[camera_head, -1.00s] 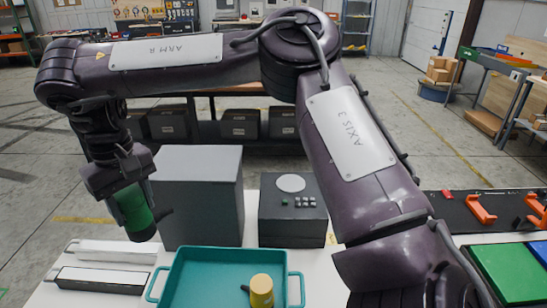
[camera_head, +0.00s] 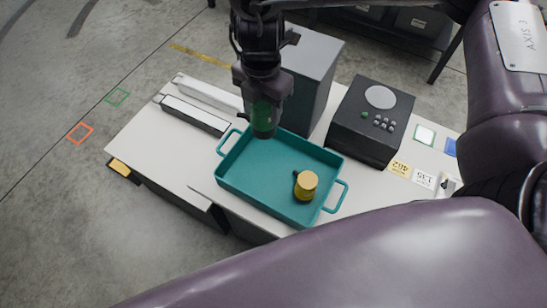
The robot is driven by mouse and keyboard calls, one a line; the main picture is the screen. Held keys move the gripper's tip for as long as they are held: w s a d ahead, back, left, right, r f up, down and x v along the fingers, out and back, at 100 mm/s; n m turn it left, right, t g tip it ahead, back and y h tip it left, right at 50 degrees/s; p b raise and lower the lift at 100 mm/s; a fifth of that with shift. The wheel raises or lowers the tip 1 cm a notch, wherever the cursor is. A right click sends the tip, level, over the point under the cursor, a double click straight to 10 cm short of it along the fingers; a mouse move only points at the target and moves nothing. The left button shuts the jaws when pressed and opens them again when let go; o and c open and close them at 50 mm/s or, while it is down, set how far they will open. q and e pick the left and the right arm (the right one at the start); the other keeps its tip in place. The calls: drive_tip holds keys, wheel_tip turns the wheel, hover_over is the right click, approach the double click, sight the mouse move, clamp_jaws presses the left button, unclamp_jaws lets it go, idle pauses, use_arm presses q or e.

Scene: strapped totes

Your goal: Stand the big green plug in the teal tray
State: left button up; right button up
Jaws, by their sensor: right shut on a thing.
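The big green plug (camera_head: 264,121) is held upright in my right gripper (camera_head: 263,100), which is shut on it and points down. The plug hangs at the far left end of the teal tray (camera_head: 257,189), overlapping its far rim in the picture. I cannot tell whether its bottom touches the tray. A smaller yellow plug (camera_head: 306,184) with a dark side piece stands in the tray near its right end. The middle of the tray floor is bare. My left gripper does not show.
A grey box (camera_head: 312,75) stands just behind the plug. A black device with a round pad (camera_head: 372,122) stands right of it. Two long white-topped bars (camera_head: 197,113) lie left of the tray. Small printed cards (camera_head: 411,174) lie at the right on the white table (camera_head: 150,140).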

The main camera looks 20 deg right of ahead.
sight(265, 127)
drive_tip(key=shift+n, duration=0.3)
drive_tip(key=f, duration=0.6)
drive_tip(key=shift+s+f, duration=0.1)
drive_tip(key=shift+s, duration=0.25)
drive_tip(key=shift+w+f+b, duration=0.2)
drive_tip(key=shift+f+b, duration=1.1)
drive_tip(key=shift+f, duration=5.6)
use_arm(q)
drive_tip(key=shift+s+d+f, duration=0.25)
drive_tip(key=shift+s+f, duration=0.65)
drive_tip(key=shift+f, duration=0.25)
use_arm(e)
drive_tip(key=o, duration=1.4)
